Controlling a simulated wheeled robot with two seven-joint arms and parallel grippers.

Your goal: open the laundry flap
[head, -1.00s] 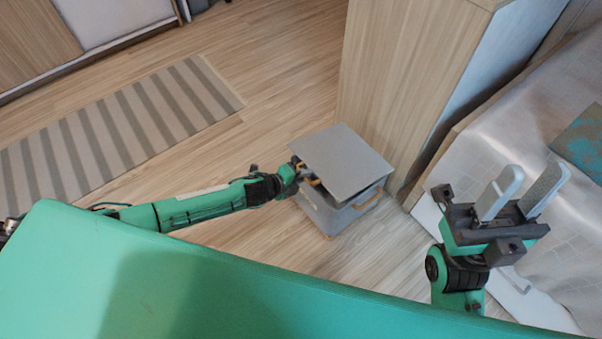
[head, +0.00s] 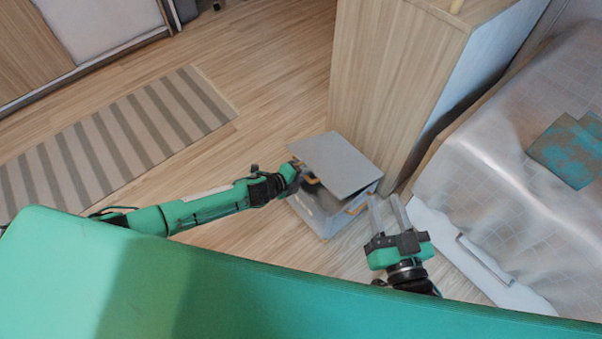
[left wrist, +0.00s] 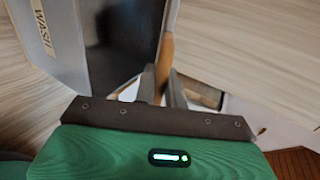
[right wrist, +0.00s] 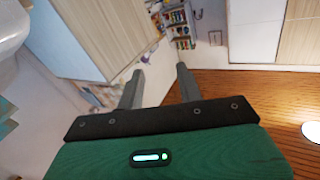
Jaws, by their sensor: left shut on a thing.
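The laundry box (head: 322,222) is a grey bin on the floor beside a wooden cabinet. Its flat grey flap (head: 338,162) is tilted up, with a dark gap under its left side. My left gripper (head: 298,168) is at that raised left edge. In the left wrist view its fingers (left wrist: 162,85) are shut on the flap's wooden tab (left wrist: 165,55), and the box wall with a "WASH" label (left wrist: 45,35) shows at left. My right gripper (head: 386,200) is open and empty, just right of the box. Its fingers (right wrist: 158,82) stand apart in the right wrist view.
The wooden cabinet (head: 385,85) stands close behind the box. A bed with a pale cover (head: 490,190) and a teal cloth (head: 570,150) is at right. A striped rug (head: 110,145) lies on the left floor, and the floor between is clear.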

